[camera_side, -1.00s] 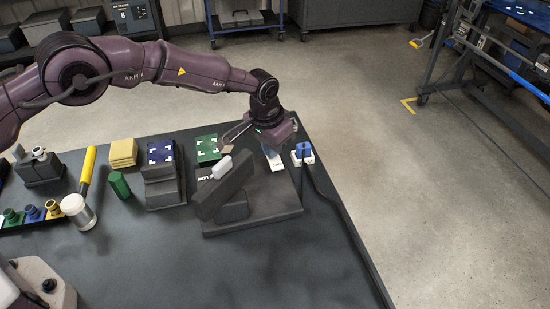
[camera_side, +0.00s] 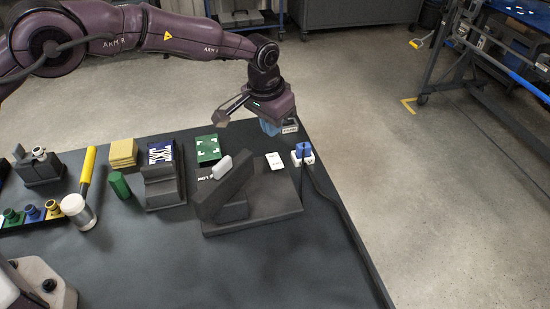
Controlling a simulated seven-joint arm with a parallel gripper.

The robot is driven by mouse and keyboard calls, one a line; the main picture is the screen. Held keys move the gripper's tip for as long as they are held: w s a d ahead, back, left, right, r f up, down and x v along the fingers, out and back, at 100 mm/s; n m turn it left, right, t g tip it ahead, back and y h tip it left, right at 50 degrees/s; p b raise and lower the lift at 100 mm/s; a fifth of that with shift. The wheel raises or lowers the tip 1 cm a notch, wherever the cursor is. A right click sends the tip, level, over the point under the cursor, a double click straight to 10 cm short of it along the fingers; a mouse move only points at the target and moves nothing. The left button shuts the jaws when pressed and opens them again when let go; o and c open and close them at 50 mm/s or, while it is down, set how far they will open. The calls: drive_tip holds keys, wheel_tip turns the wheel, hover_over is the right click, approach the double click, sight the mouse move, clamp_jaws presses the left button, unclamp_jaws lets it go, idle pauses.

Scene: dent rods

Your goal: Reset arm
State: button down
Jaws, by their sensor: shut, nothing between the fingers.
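My gripper (camera_side: 268,128) is at the end of my purple arm, raised above the far right part of the dark table. It is shut and empty, and its fingertips are partly hidden by the wrist housing. Below it, a dark grey fixture with a slanted block (camera_side: 224,190) stands on a flat base plate (camera_side: 275,205). A light grey handle (camera_side: 222,167) sits on the slanted block. A small white card (camera_side: 274,161) lies on the far right part of the plate, apart from my gripper.
A blue and white connector (camera_side: 303,153) with a dark cable is at the right table edge. Left are a green card (camera_side: 208,150), a grey stepped block (camera_side: 163,185), a green cylinder (camera_side: 120,185) and a yellow-handled mallet (camera_side: 78,200). The front table is clear.

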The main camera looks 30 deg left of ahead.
drive_tip(key=shift+r, duration=0.2)
idle(0.4)
drive_tip(key=s+f, duration=0.1)
drive_tip(key=s+a+f+g, duration=0.1)
drive_tip(key=shift+s+f, duration=0.1)
drive_tip(key=shift+s, duration=0.2)
drive_tip(key=shift+s+a+r, duration=0.35)
drive_tip(key=shift+s+r, duration=0.15)
drive_tip(key=shift+s, duration=0.25)
drive_tip(key=s+a+r, duration=0.5)
drive_tip(key=s+r, duration=0.3)
drive_tip(key=r, duration=0.1)
drive_tip(key=s+a+r, duration=0.6)
drive_tip(key=s+r, duration=0.2)
drive_tip(key=r, duration=0.1)
drive_tip(key=s+a+r+n+t, duration=0.1)
drive_tip(key=s+a+r+t, duration=0.1)
drive_tip(key=s, duration=0.6)
drive_tip(key=s+a+r+n+t, duration=0.2)
drive_tip(key=s+a+r, duration=0.3)
drive_tip(key=s, duration=0.2)
drive_tip(key=shift+s+r+t, duration=0.25)
drive_tip(key=shift+s+t, duration=0.15)
